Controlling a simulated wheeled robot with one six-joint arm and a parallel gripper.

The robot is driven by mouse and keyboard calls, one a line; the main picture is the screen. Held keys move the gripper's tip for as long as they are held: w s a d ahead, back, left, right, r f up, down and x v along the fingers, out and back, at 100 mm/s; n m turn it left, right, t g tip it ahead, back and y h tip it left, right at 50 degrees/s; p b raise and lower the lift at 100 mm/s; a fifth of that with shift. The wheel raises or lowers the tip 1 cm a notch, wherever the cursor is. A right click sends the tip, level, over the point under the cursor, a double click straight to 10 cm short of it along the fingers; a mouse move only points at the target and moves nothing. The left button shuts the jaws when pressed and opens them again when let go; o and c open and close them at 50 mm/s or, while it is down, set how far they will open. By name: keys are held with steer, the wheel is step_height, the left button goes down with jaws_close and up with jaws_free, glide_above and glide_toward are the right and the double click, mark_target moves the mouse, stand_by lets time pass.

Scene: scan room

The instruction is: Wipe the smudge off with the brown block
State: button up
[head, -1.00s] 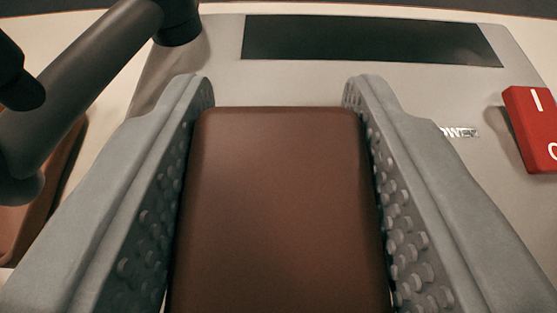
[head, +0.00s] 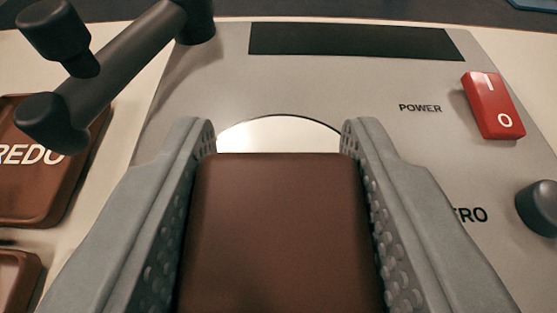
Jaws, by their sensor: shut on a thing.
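The brown block (head: 280,235) is between the two grey fingers of my gripper (head: 278,150), which is shut on it. The block is in the lower middle of the head view. Just beyond its far edge, part of a round, bright plate (head: 280,134) shows on the grey panel. The block and fingers hide the rest of the plate. I see no smudge on the part that shows. I cannot tell whether the block touches the plate.
The grey panel (head: 390,75) has a dark display (head: 355,40), a red power switch (head: 493,105) and a dark knob (head: 540,207) on the right. A dark handle (head: 120,75) rises at the left. A brown tray marked "REDO" (head: 60,190) lies left of the panel.

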steer(key=shift+r, duration=2.95)
steer(key=shift+r, duration=0.1)
steer(key=shift+r, duration=1.4)
steer(key=shift+s, duration=0.1)
